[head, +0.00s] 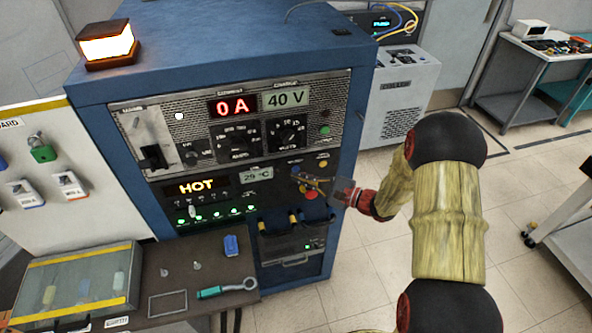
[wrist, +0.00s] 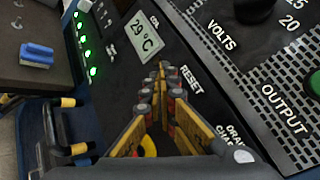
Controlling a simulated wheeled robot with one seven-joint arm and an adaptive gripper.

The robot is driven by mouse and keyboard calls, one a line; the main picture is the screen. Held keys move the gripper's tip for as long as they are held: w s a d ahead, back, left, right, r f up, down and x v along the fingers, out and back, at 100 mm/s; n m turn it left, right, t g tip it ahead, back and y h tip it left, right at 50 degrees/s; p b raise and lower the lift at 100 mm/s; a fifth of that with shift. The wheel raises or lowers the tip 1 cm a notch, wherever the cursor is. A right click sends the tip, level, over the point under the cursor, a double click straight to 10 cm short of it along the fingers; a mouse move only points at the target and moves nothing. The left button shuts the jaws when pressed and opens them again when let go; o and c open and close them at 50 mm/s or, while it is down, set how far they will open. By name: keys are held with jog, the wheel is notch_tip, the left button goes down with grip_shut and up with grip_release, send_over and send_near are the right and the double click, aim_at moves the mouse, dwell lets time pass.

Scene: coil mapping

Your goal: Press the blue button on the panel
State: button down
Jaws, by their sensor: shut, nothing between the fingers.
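The blue button (head: 295,169) is a small round button on the dark lower part of the cabinet's front panel (head: 262,171), right of the 29 °C display. My gripper (head: 298,178) is shut and empty, with its fingertips just below and beside the blue button in the head view. I cannot tell whether they touch the panel. In the wrist view, my shut fingertips (wrist: 161,68) lie between the 29 °C display (wrist: 145,37) and the RESET label (wrist: 191,80). The blue button is not visible there and may be behind the fingers.
A red button (head: 312,193) sits below my fingers and a yellow button (head: 323,164) to their right. A green button (head: 325,129) is higher up. Black-and-yellow handles (head: 292,222) stick out below. A bench (head: 170,262) with tools stands at the left.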

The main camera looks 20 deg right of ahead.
jog(key=shift+w, duration=0.2)
jog(key=shift+w, duration=0.2)
jog(key=shift+w+b, duration=0.4)
jog(key=shift+b, duration=0.1)
dwell(0.7)
jog(key=shift+s, duration=0.85)
jog(key=s, duration=0.5)
dwell(0.5)
dwell(0.6)
